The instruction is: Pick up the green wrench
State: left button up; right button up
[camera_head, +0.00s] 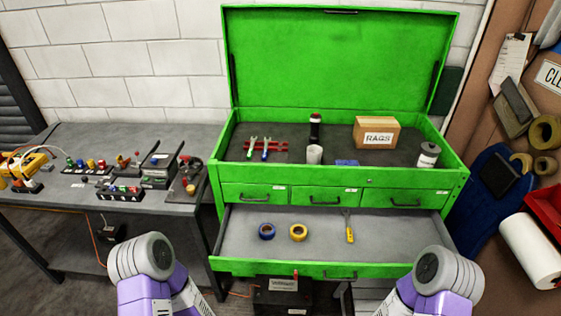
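A small green wrench (252,148) stands in a red rack (277,147) in the open top tray of the green tool chest (342,55). A blue wrench (266,147) stands just to its right in the same rack. Parts of both my arms show at the bottom left and bottom right, well below and in front of the top tray. Neither gripper's fingers show in the picture.
The top tray also holds a black flashlight-like cylinder (315,130), a white cup (314,154), a RAGS box (376,133) and a white can (428,155). An open drawer (320,240) with two tape rolls and a yellow-handled tool juts out below. A cluttered grey bench (60,137) stands left.

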aim_at(250, 152)
jog(key=z, duration=0.35)
jog(key=k, duration=0.7)
jog(key=u, duration=0.6)
jog(key=i, duration=1.65)
jog(key=z, duration=0.7)
